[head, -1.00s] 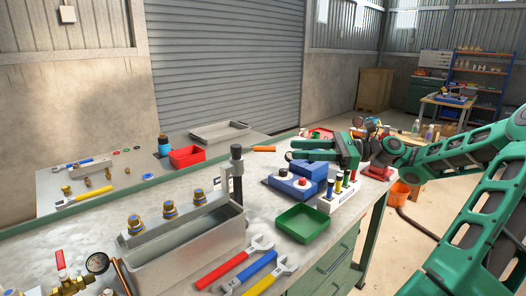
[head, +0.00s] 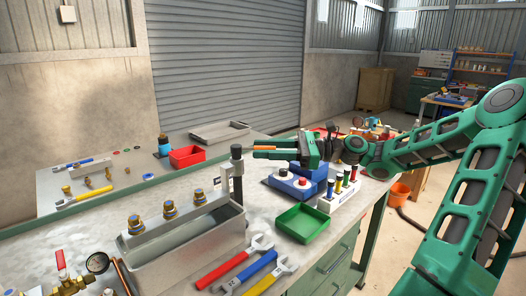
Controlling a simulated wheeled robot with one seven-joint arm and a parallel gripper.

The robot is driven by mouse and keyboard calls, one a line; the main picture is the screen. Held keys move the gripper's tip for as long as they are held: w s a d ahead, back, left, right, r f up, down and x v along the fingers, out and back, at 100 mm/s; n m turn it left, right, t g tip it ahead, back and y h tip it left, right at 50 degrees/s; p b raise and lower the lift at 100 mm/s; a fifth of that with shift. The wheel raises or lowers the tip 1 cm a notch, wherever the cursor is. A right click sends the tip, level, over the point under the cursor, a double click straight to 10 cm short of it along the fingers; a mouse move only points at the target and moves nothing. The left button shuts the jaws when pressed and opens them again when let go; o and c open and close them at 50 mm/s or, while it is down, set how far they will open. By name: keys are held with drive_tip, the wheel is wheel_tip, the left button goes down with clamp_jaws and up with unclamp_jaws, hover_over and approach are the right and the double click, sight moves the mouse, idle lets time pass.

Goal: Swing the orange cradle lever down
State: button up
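The orange lever (head: 263,147) shows as a short bar, roughly level, on the far side of the workbench. Its right part is hidden behind my gripper, so I cannot see its pivot. My gripper (head: 266,151) reaches in from the right with its green fingers pointing left. One finger passes just in front of and below the lever in the picture. A gap shows between the fingers, so it looks open. I cannot tell whether it touches the lever. A blue block (head: 297,187) with a red button stands below my gripper.
A green tray (head: 303,222), a white rack (head: 341,196) with coloured plugs and a grey trough (head: 190,251) with brass fittings stand on the bench. A dark upright post (head: 237,170) rises left of my gripper. Wrenches (head: 236,262) lie in front.

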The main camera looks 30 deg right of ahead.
drive_tip(key=shift+c, duration=0.4)
clamp_jaws()
